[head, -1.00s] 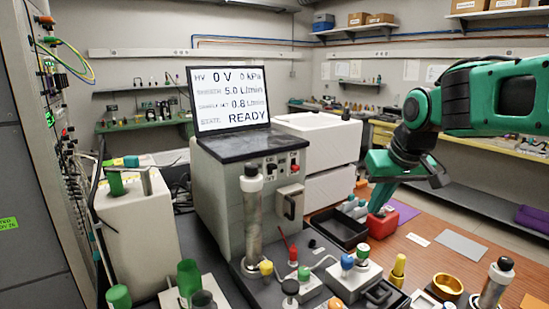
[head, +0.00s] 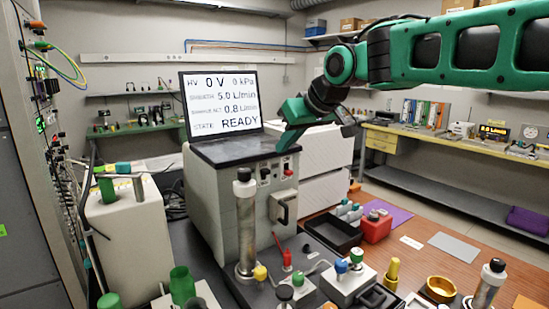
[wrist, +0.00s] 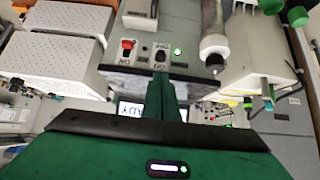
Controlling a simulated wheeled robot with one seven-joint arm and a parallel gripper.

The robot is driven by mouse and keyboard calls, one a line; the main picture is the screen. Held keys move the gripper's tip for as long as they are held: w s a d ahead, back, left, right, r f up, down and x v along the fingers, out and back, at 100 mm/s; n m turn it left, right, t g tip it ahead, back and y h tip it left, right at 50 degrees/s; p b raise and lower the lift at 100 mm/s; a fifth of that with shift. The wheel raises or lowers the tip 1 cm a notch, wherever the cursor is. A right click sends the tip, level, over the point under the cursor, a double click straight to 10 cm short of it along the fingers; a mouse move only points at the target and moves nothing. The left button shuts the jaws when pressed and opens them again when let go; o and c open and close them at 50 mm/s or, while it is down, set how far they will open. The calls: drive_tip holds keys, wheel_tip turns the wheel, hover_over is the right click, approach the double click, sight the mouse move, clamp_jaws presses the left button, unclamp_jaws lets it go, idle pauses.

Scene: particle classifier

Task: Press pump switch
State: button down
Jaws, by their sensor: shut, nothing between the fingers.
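The grey classifier box (head: 213,200) stands in the middle with a front panel of switches. In the wrist view a black switch (wrist: 161,56) sits between a red switch (wrist: 127,45) and a lit green lamp (wrist: 178,51). Their small labels are too blurred to tell which is the pump switch. My gripper (wrist: 161,76) is shut and empty, its tip just below the black switch in that picture; contact cannot be told. In the head view my gripper (head: 283,149) is at the box's upper right front edge, above the red switch (head: 288,171).
A laptop-like screen (head: 222,103) on the box reads 0 V, 0 kPa and READY. A metal cylinder (head: 245,225) stands upright before the panel's left side. A handle (head: 283,207) sticks out below the switches. A black tray (head: 333,232) and a red box (head: 376,227) lie right.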

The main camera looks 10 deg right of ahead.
sight(265, 169)
drive_tip(key=x, duration=0.9)
drive_tip(key=shift+w+f, duration=0.2)
drive_tip(key=shift+f, duration=1.45)
drive_tip(key=shift+s, duration=0.1)
drive_tip(key=v, duration=1)
drive_tip(key=shift+r, duration=0.2)
